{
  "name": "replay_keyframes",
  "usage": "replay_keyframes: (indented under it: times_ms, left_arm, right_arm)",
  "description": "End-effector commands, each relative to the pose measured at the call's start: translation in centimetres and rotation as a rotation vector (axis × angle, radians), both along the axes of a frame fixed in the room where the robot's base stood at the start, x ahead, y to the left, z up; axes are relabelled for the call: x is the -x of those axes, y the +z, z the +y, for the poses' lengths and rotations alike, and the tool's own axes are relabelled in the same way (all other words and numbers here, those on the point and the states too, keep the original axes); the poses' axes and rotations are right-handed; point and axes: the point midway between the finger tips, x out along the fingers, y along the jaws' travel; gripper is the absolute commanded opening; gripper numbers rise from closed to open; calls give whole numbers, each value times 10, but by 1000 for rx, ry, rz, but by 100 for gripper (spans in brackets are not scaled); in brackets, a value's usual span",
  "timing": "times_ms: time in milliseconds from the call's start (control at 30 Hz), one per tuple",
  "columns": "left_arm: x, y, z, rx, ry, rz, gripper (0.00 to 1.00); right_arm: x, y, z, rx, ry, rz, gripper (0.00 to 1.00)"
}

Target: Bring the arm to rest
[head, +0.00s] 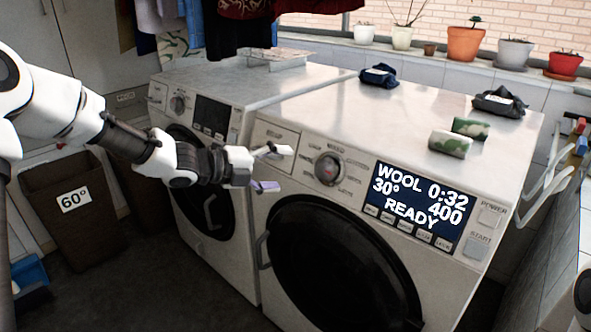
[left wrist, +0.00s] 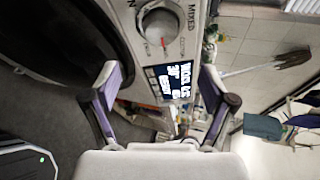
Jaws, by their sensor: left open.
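My left gripper (head: 266,168) is open and empty in front of the right washing machine (head: 280,210), near its detergent drawer and left of the dial (head: 329,168). In the left wrist view, its two fingers (left wrist: 158,88) stand apart with nothing between them. The dial also shows in the left wrist view (left wrist: 160,24). The machine's display (head: 420,205) reads WOOL, 30°, 0:32, 400, READY. A small part of my right arm (head: 583,295) shows at the right edge of the head view; the right gripper is out of sight.
A second washing machine (head: 200,185) stands on the left. A brown bin (head: 70,200) marked 60° is on the floor at the far left. Dark cloth bundles (head: 378,76) and camouflage bundles (head: 450,143) lie on the right machine. Potted plants (head: 465,43) line the sill.

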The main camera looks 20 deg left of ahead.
Motion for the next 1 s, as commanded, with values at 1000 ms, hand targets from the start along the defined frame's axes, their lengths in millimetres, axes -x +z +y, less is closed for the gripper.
replay_keyframes:
  times_ms: [1000]
  left_arm:
    - [222,-274,-95,150,425,1180,84]
  right_arm:
    - [0,103,0,0,0,0,0]
